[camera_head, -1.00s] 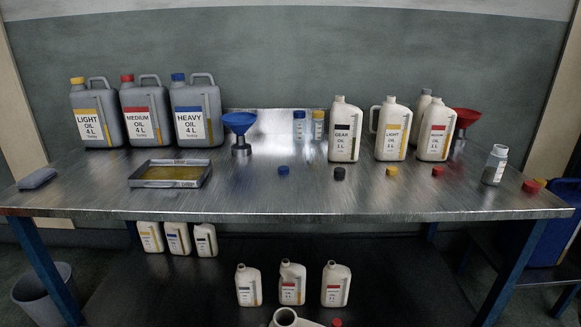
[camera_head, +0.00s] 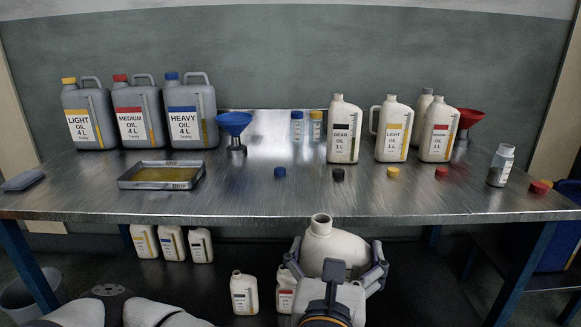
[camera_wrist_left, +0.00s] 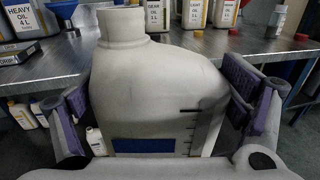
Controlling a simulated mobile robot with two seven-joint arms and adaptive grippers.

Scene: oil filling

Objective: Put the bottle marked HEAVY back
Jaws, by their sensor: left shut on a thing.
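My left gripper (camera_head: 335,262) is shut on a white, uncapped bottle (camera_head: 338,248), its fingers on either side. The bottle's open neck points up, just in front of the table's front edge. In the left wrist view the held bottle (camera_wrist_left: 150,80) shows a dark blue label band and a level strip; no wording is readable. A blue cap (camera_head: 280,172) lies on the table (camera_head: 235,200). A large grey jug marked HEAVY OIL 4 L (camera_head: 190,95) stands at the back left. My right gripper is not in view.
White bottles marked GEAR (camera_head: 343,145), LIGHT (camera_head: 393,145) and a red-labelled one (camera_head: 438,145) stand at the back right, with caps in front. A blue funnel (camera_head: 235,122) and oil tray (camera_head: 130,184) are left. The lower shelf holds several small bottles (camera_head: 244,295).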

